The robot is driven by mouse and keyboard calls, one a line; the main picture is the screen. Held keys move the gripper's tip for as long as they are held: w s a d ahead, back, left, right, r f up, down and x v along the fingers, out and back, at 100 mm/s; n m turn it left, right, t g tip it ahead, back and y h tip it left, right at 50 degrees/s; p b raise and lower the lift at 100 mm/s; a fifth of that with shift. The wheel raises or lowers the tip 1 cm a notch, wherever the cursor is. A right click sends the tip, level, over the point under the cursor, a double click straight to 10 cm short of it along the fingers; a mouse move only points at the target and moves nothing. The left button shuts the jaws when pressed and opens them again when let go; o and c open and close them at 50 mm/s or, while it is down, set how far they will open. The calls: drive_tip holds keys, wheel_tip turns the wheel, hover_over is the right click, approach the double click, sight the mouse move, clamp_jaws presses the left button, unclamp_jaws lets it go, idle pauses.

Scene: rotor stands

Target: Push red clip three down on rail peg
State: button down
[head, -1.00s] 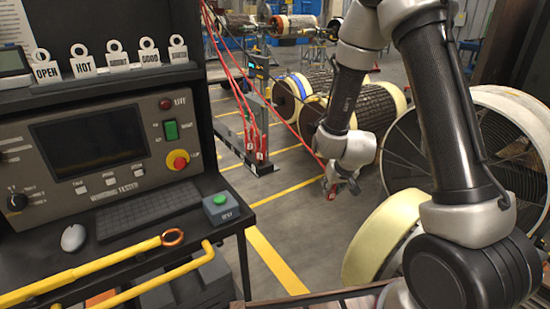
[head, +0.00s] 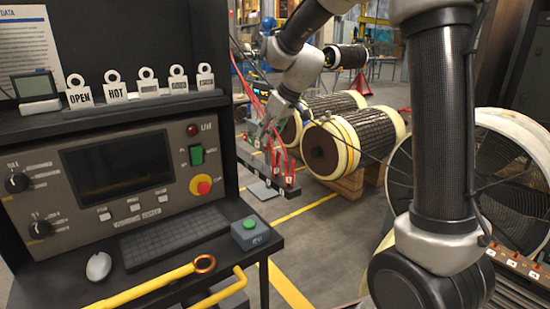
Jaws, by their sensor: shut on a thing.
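My gripper (head: 264,136) is small and far off in the head view, at the end of my arm left of the large coils. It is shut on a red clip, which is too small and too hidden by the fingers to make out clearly. The gripper is just above the dark rail (head: 260,174), near its left part. Two other red clips (head: 290,170) with white tags stand on the rail to the right, with red leads rising from them. I cannot tell whether the held clip touches its peg.
A test bench with a panel (head: 118,170) and a green button box (head: 250,233) fills the left. Wound rotors (head: 352,138) stand on wooden blocks behind the rail. A large round fan-like housing (head: 500,160) is at right. Floor shows between bench and rotors.

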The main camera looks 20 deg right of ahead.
drive_tip(key=shift+n, duration=0.4)
drive_tip(key=shift+s+a+f, duration=0.1)
drive_tip(key=shift+a+f, duration=0.2)
drive_tip(key=shift+f, duration=0.5)
drive_tip(key=shift+w+a+f, duration=0.1)
drive_tip(key=shift+a+f, duration=0.25)
drive_tip(key=shift+f, duration=0.5)
drive_tip(key=shift+s+a+f, duration=0.1)
drive_tip(key=shift+a+f, duration=0.2)
drive_tip(key=shift+f, duration=0.5)
drive_tip(key=shift+f, duration=0.45)
drive_tip(key=c, duration=1.1)
unclamp_jaws()
drive_tip(key=shift+c, duration=0.2)
drive_tip(key=v, duration=1.2)
drive_tip(key=s+d+m+h, duration=0.1)
drive_tip(key=s+d, duration=0.3)
drive_tip(key=s, duration=0.5)
drive_tip(key=s+d+f+m+h, duration=0.1)
drive_tip(key=s+d+m, duration=0.3)
drive_tip(key=s, duration=0.6)
drive_tip(key=s+d+m+h, duration=0.1)
drive_tip(key=s+d+m, duration=0.1)
drive_tip(key=s, duration=0.7)
drive_tip(key=shift+s+d+f+m+g, duration=0.3)
drive_tip(key=shift+s+d, duration=0.1)
drive_tip(key=shift+d, duration=0.5)
